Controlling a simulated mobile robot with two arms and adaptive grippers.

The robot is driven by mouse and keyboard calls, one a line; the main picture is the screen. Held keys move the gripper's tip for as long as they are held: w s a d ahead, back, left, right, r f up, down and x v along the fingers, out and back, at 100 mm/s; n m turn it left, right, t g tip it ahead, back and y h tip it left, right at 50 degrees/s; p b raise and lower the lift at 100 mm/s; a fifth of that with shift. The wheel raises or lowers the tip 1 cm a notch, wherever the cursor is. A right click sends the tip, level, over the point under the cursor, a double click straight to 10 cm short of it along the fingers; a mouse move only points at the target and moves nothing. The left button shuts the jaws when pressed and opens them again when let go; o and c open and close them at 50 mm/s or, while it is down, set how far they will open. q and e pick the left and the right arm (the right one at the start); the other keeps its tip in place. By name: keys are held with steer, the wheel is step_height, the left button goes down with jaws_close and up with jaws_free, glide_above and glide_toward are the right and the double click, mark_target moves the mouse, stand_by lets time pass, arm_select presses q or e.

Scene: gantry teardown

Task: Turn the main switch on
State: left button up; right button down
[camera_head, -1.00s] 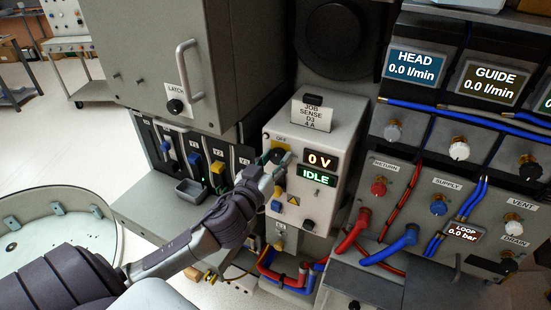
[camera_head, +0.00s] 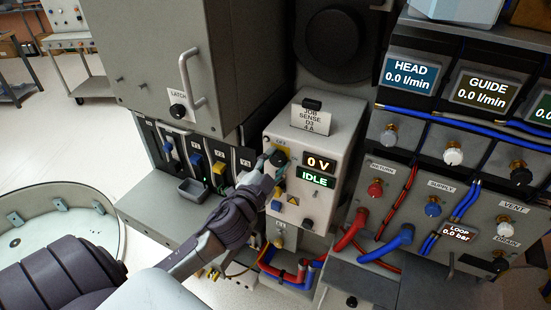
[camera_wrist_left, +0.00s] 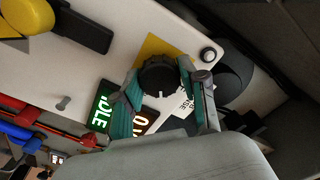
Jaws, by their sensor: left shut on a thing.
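The main switch is a black rotary knob (camera_head: 280,156) on a yellow plate, on the upper left of the light-grey power box's front. In the left wrist view the knob (camera_wrist_left: 160,75) shows a white pointer mark. My left gripper (camera_wrist_left: 161,74) is shut on the knob, a teal finger at each side. In the head view my left gripper (camera_head: 270,162) reaches it from the lower left and partly covers it. The box displays read 0 V (camera_head: 319,163) and IDLE (camera_head: 315,180). My right gripper is not in view.
A card reading JOB SENSE D3 4 A (camera_head: 311,118) stands on the box. A grey cabinet with a handle (camera_head: 190,80) overhangs the left. Red and blue hoses (camera_head: 385,240) run below and right. A round tub (camera_head: 60,230) stands at lower left.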

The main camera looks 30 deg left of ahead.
arm_select(q)
steer(key=m+p, duration=0.1)
steer(key=m, duration=0.3)
steer(key=shift+r, duration=0.1)
steer(key=shift+m+p, duration=0.5)
steer(key=shift+m, duration=0.8)
steer(key=o, duration=1.1)
steer(key=shift+o, duration=0.2)
steer(key=shift+s, duration=0.1)
steer(key=s+d, duration=0.1)
steer(key=s, duration=1)
steer(key=shift+s+d, duration=0.35)
steer(key=shift+d, duration=0.05)
